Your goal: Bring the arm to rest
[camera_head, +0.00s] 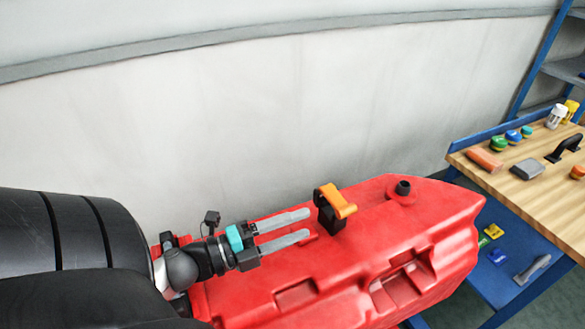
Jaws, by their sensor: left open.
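My left arm comes in from the left, over the near end of a red tank (345,290). My left gripper (308,225) is open, with its two grey fingers apart and nothing between them. Its fingertips point right, a little short of a black clamp with an orange lever (335,207) on the tank's top. I cannot tell whether the fingertips touch the tank or hover over it. My right gripper is not in view.
A short black port (403,188) sticks up from the tank's far end. On the right, a wooden-topped workbench (545,190) with a blue frame holds several small items, including a white bottle (556,116). A pale wall (250,110) stands behind the tank.

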